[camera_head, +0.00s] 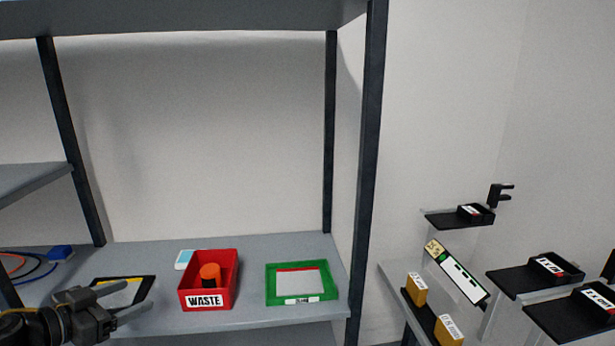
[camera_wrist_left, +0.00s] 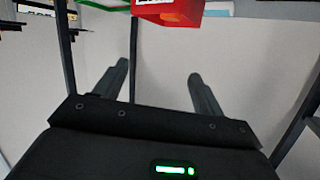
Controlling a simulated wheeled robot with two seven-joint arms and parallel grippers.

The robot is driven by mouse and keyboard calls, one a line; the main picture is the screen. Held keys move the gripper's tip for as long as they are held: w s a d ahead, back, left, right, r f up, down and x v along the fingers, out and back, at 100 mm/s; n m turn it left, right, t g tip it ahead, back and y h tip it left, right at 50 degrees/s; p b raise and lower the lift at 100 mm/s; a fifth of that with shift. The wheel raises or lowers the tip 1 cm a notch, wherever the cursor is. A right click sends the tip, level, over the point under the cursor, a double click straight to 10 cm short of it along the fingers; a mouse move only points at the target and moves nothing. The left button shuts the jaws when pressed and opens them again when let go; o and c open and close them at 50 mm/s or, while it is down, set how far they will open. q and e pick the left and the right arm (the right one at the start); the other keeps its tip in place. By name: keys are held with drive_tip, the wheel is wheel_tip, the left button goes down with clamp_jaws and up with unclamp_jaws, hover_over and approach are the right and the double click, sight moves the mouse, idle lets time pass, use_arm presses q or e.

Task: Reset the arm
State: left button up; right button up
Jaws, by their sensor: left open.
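My left gripper (camera_head: 128,301) is at the lower left of the head view, in front of the shelf's front edge. Its two dark fingers are apart and point right, with nothing between them. In the left wrist view the gripper (camera_wrist_left: 158,80) also shows spread, empty fingers against a pale wall. A black tray with a yellow-edged insert (camera_head: 121,291) lies on the shelf behind the gripper and is partly covered by it. My right gripper is not in view.
The grey shelf (camera_head: 235,320) holds a red WASTE bin (camera_head: 224,289) with an orange-topped item (camera_head: 210,275), a green tray (camera_head: 303,302), a pale blue-white box (camera_head: 184,260) and cables (camera_head: 40,270). Conveyors with black platforms (camera_head: 533,276) stand right, beyond a dark post (camera_head: 368,150).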

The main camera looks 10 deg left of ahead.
use_arm(q)
drive_tip(key=s+d+f+n+g+y, duration=0.2)
drive_tip(key=s+d+f+y, duration=0.1)
drive_tip(key=f, duration=0.7)
drive_tip(key=s+d+f+n+g+y, duration=0.1)
drive_tip(key=s+d+f+y, duration=0.15)
drive_tip(key=f, duration=0.75)
drive_tip(key=s+d+f+g+h, duration=0.2)
drive_tip(key=s+d+f+g, duration=0.6)
drive_tip(key=s+d+f, duration=0.45)
drive_tip(key=s+f+g+b, duration=0.1)
drive_tip(key=s+f+b, duration=0.1)
drive_tip(key=f, duration=1.2)
drive_tip(key=s+f+b, duration=0.1)
drive_tip(key=s+f, duration=0.1)
drive_tip(key=f, duration=1.2)
drive_tip(key=s+a+f+m+g+b, duration=0.1)
drive_tip(key=s+a+f+b, duration=0.1)
drive_tip(key=s+f, duration=1.3)
drive_tip(key=shift+a+f, duration=0.65)
drive_tip(key=shift+f, duration=0.05)
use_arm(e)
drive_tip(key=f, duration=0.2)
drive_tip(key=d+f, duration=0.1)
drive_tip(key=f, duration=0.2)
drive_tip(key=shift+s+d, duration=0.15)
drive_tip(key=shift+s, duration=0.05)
